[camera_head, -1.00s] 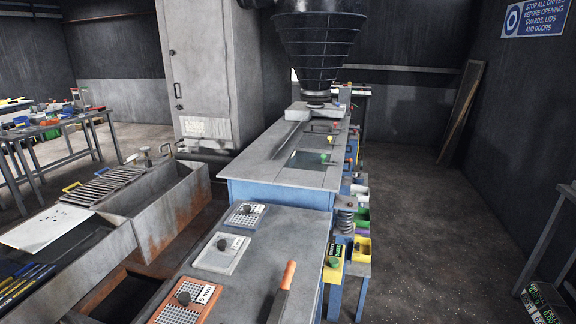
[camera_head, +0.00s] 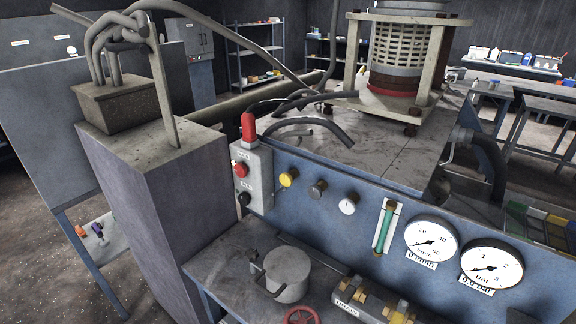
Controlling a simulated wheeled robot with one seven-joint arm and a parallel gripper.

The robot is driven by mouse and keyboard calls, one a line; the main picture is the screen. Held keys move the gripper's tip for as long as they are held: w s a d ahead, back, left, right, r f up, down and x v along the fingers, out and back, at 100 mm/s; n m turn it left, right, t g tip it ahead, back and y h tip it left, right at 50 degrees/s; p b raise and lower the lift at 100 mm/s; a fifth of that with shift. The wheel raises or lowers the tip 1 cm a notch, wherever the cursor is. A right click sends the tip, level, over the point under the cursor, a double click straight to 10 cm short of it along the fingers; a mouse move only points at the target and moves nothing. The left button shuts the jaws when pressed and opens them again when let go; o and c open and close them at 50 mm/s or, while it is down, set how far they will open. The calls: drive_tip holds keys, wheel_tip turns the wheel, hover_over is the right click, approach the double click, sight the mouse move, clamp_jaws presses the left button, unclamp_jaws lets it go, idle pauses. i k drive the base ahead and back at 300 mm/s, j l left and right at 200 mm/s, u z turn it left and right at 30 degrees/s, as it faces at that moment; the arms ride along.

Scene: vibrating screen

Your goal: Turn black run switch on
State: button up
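A grey control box (camera_head: 259,178) is fixed at the left end of a blue panel. A black knob (camera_head: 244,199), which looks like the run switch, sits low on the box's left-facing side. A red button (camera_head: 241,170) is above it on the same face, with small labels too small to read surely. A red lamp-like cap (camera_head: 248,127) stands on top of the box. The knob's turned position cannot be made out. My gripper is not in view.
The blue panel (camera_head: 335,235) carries coloured knobs, a green sight tube (camera_head: 384,228) and two round gauges (camera_head: 431,240). A tall grey block (camera_head: 150,190) stands close left of the box. A grey pot-like fitting (camera_head: 286,272) and a red handwheel (camera_head: 301,316) are below.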

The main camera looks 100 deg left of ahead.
sight(244, 199)
drive_tip(key=l+u, duration=0.15)
drive_tip(key=u, duration=2.5)
drive_tip(key=j, duration=0.1)
